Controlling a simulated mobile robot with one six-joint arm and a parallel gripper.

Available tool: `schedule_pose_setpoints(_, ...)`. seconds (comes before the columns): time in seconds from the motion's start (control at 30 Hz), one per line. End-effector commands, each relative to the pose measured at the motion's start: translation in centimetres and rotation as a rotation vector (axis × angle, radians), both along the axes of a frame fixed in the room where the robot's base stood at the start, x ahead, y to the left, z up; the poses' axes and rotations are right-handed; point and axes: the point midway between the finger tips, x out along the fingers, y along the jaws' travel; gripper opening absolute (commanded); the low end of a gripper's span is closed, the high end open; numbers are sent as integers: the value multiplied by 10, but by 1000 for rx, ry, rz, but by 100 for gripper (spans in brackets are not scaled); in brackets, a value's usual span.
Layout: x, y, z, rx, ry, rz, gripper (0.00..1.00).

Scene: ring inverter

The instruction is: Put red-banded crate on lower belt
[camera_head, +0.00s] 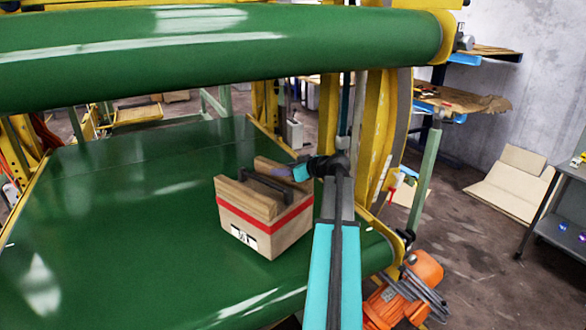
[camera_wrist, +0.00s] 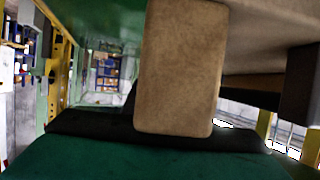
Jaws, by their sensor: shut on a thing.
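The red-banded crate (camera_head: 265,223) is a light wooden box with a red stripe, a small printed label and thick wooden blocks on top. It is upright over the lower belt (camera_head: 110,240), a wide green surface, near that belt's right side. I cannot tell whether its base touches the belt. My gripper (camera_head: 288,172) reaches in from the right and is shut on the crate at its top; the exact grip is partly hidden. In the wrist view, a tan wooden block of the crate (camera_wrist: 180,70) fills the middle, close to the camera.
The upper belt (camera_head: 220,50), a green roller end, hangs above the lower belt. A yellow curved frame (camera_head: 375,140) stands right of the crate. An orange motor (camera_head: 405,290) sits at the lower right. The lower belt is clear left of the crate.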

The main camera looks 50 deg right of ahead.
Motion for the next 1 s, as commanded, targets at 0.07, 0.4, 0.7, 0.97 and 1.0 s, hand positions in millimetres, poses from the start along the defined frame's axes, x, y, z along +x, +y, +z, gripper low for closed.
schedule_pose_setpoints(0.07,6,3,4,5,-7,-2,0)
schedule_pose_setpoints(0.4,10,5,3,5,-7,-2,0)
schedule_pose_setpoints(0.7,9,5,-3,4,-7,-2,0)
schedule_pose_setpoints(0.97,9,5,-21,6,-7,-1,0)
schedule_pose_setpoints(1.0,9,5,-24,6,-7,-1,0)
